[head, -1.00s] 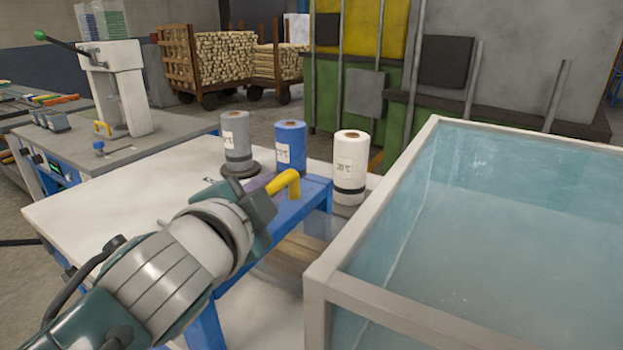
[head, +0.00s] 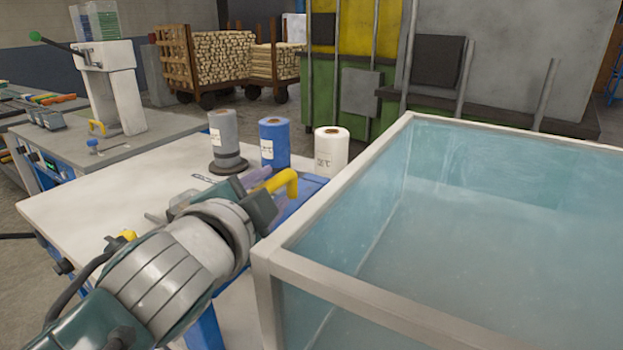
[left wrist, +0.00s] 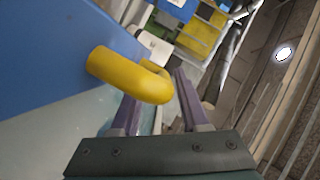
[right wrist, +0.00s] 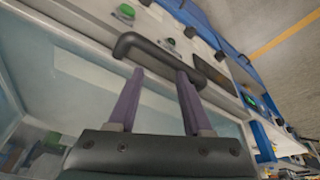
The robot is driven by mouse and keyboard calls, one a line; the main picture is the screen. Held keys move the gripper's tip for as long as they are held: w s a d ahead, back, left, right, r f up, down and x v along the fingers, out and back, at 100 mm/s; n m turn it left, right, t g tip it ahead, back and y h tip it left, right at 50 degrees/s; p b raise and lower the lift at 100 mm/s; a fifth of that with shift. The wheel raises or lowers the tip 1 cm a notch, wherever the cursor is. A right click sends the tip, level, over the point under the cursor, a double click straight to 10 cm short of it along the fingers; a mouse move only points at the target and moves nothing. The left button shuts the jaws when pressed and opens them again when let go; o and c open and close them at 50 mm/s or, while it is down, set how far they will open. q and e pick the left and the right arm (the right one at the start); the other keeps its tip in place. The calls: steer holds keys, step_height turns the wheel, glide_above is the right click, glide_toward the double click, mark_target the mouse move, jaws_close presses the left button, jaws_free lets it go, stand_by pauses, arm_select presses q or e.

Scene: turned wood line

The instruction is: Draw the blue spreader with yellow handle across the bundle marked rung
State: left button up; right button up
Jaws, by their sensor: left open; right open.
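The yellow handle (head: 284,183) of the blue spreader stands at the fingers of my left gripper (head: 268,194) in the head view. In the left wrist view the hooked handle (left wrist: 128,74) lies at the open fingers (left wrist: 155,88), its bent end between or just in front of them; contact cannot be told. A broad blue surface (left wrist: 45,48) lies behind the handle. In the head view the tank and my arm hide most of the blue part. My right gripper (right wrist: 160,72) is open in the right wrist view only. I cannot make out the bundle marked rung.
A glass-walled tank (head: 270,265) stands close at the right of my left gripper. Grey (head: 223,138), blue (head: 274,143) and white (head: 330,153) labelled rolls stand behind it. A black bar handle (right wrist: 170,58) lies close ahead of my right fingers. The pale tabletop (head: 90,195) is mostly clear.

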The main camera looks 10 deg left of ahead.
arm_select(q)
steer(key=shift+o, duration=0.4)
steer(key=shift+s+a, duration=0.1)
steer(key=shift+s+r, duration=0.1)
steer(key=shift+s, duration=0.2)
arm_select(e)
steer(key=shift+r, duration=0.2)
arm_select(q)
steer(key=p+v, duration=0.1)
steer(key=v, duration=0.8)
arm_select(e)
steer(key=shift+d+r, duration=0.1)
steer(key=shift+r, duration=0.45)
arm_select(q)
steer(key=shift+s, duration=0.1)
